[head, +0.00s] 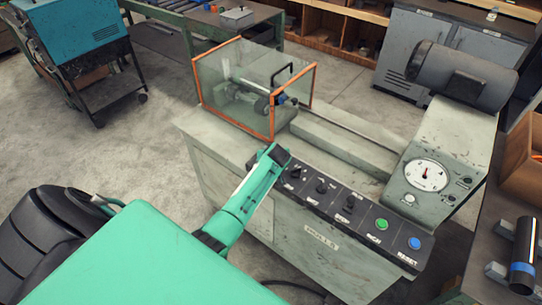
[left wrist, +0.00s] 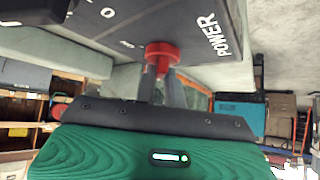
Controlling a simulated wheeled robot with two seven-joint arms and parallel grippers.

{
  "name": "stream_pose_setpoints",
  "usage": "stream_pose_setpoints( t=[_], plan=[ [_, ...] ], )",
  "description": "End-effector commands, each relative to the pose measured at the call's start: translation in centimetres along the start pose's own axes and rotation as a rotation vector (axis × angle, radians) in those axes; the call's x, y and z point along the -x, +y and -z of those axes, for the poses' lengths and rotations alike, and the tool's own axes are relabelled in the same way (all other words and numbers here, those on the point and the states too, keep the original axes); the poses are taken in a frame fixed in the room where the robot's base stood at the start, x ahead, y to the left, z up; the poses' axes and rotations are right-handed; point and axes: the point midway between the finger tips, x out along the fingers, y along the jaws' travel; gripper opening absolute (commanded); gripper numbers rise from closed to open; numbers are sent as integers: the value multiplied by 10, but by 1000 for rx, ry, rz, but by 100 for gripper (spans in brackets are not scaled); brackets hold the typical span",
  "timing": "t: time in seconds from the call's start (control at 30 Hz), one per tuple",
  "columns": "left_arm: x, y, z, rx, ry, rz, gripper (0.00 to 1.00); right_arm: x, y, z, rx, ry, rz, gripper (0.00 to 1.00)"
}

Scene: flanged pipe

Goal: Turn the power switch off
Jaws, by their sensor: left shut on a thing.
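The power switch is a red knob (left wrist: 162,52) in the left wrist view, beside the white word POWER on a dark panel. My left gripper (left wrist: 164,72) is shut on this knob, with its fingers on either side. In the head view my left gripper (head: 274,155) is at the left end of the machine's dark control panel (head: 332,206), and it hides the red knob there. The panel also carries several black switches, a green button (head: 382,223) and a blue button (head: 414,243). My right gripper is not in view.
A clear guard box with orange edges (head: 314,88) stands on the machine just behind my left gripper. A dial gauge (head: 427,175) and a grey motor (head: 460,75) are to the right. Bare floor lies left of the machine.

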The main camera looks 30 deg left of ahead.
Motion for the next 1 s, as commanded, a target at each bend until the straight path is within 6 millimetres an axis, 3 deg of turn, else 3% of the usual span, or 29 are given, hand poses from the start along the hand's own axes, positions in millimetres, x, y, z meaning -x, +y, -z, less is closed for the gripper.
stream_pose_setpoints(
  t=[0.5,0.53,0.63,1.0],
  plan=[
    [0,0,-2,13,-3,14,0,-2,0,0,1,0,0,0],
    [0,0,-2,13,-3,14,15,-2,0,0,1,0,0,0],
    [0,0,-1,13,-2,14,33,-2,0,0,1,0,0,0],
    [3,0,-1,13,-1,13,33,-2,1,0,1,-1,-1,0]
  ],
)
